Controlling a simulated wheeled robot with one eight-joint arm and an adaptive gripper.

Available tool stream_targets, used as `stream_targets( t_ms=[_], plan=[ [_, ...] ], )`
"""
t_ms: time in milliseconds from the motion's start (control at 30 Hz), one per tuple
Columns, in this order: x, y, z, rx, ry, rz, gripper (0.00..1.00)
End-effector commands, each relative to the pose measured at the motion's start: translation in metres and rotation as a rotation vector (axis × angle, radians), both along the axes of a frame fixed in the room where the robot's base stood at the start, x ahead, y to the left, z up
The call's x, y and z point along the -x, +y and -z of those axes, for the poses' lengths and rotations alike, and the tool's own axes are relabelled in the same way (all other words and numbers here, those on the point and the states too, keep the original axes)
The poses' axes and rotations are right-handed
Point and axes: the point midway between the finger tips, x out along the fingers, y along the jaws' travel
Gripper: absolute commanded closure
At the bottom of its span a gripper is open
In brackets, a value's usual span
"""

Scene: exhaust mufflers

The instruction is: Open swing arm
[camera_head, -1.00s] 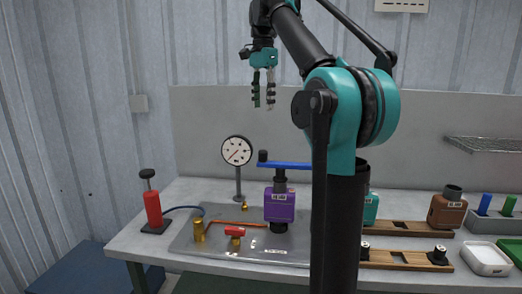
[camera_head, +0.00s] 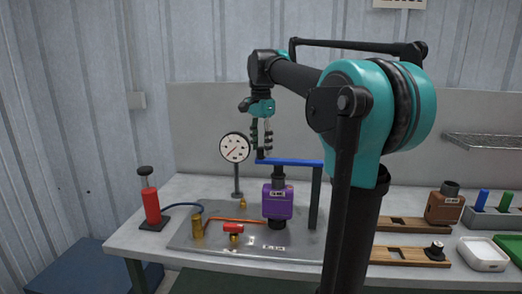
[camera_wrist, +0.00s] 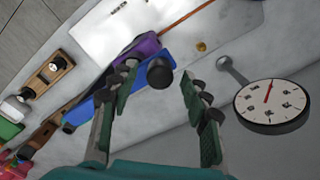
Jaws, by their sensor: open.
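The blue swing arm (camera_head: 291,162) lies level across the top of the purple muffler (camera_head: 277,202), running from a dark post (camera_head: 315,196) at its right. A black knob at its left end is mostly hidden by my gripper in the head view; it shows in the wrist view (camera_wrist: 159,72). The blue arm also shows in the wrist view (camera_wrist: 88,106). My gripper (camera_head: 261,148) points down at the arm's left end. In the wrist view its fingers (camera_wrist: 157,90) are apart, with the knob seen between them, toward the left finger. Whether either finger touches it cannot be told.
A round pressure gauge (camera_head: 235,148) stands close left of my gripper. A red pump (camera_head: 151,205), a brass cylinder (camera_head: 198,227) and a red-handled valve (camera_head: 233,230) are on the left side. A brown muffler (camera_head: 444,205) and a white tray (camera_head: 483,253) are at right.

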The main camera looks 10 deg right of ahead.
Motion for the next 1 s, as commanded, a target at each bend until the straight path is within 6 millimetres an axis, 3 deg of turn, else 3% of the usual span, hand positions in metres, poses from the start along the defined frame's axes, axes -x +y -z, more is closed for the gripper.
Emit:
stream_targets(
  t_ms=[200,500,867,1000],
  plan=[
    [0.0,0.0,0.015,0.0,0.0,0.0,0.53],
    [0.0,0.0,0.016,0.0,0.0,0.0,0.54],
    [0.0,0.0,0.016,0.0,0.0,0.0,0.99],
    [0.0,0.0,0.016,0.0,0.0,0.0,1.0]
  ],
)
